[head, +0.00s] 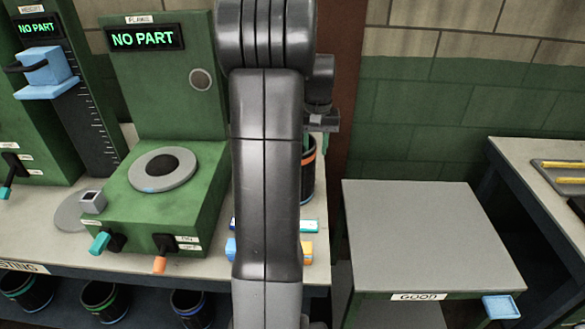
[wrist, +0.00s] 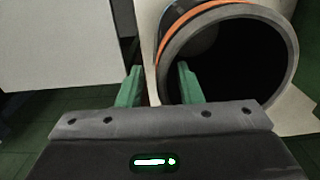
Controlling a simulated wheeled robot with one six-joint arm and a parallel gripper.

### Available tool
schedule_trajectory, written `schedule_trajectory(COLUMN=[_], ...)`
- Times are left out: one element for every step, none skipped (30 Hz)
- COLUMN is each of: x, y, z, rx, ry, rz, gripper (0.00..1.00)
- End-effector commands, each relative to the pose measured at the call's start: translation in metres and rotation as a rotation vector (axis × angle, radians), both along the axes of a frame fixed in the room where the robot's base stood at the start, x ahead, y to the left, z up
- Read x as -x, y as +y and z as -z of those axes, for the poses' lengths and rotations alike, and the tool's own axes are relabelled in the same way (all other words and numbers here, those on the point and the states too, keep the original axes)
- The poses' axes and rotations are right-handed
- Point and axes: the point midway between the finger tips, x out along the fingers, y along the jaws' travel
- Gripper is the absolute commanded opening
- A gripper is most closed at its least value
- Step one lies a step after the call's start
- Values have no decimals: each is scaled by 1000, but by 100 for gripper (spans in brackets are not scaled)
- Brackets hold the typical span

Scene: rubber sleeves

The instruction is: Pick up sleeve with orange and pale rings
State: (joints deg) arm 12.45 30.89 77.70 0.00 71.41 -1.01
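A large black sleeve with an orange ring (wrist: 188,16) fills the upper right of the wrist view, its open end facing the camera. I cannot clearly make out a pale ring on it. In the head view, a black sleeve with an orange band (head: 308,180) stands at the bench's right end, partly hidden by my arm. My gripper (wrist: 158,70) is open, with two green fingers. The left finger appears outside the sleeve's near wall and the right finger overlaps its opening, with the rim between them. Contact cannot be told.
A green machine (head: 165,120) reading NO PART stands left of my arm. Small blue and orange blocks (head: 307,250) lie near the bench front. Several ringed containers (head: 105,300) sit below. A bare grey-topped stand (head: 430,235) is at right, beside another bench (head: 535,155).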

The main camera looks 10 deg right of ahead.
Motion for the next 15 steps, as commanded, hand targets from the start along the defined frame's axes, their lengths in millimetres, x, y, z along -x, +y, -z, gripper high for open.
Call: schedule_trajectory(x=[1,1,1,0,1,1,0,0,0,0,0,0,0,0,0], y=[2,3,2,2,2,2,2,2,2,2,2,2,2,2,2], z=[7,12,18,22,25,28,29,30,31,31,31,31,31,31,31], rx=[-1,-1,-1,-1,-1,-1,0,0,0,0,0,0,0,0,0], ry=[5,4,4,3,3,3,1,0,0,-1,-1,-1,-1,-1,-1], rz=[-1,-1,-1,-1,0,0,0,0,0,0,0,0,0,0,0], gripper=[33,33,33,33,33,33,33,33,33,33,33,33,33,33,29])
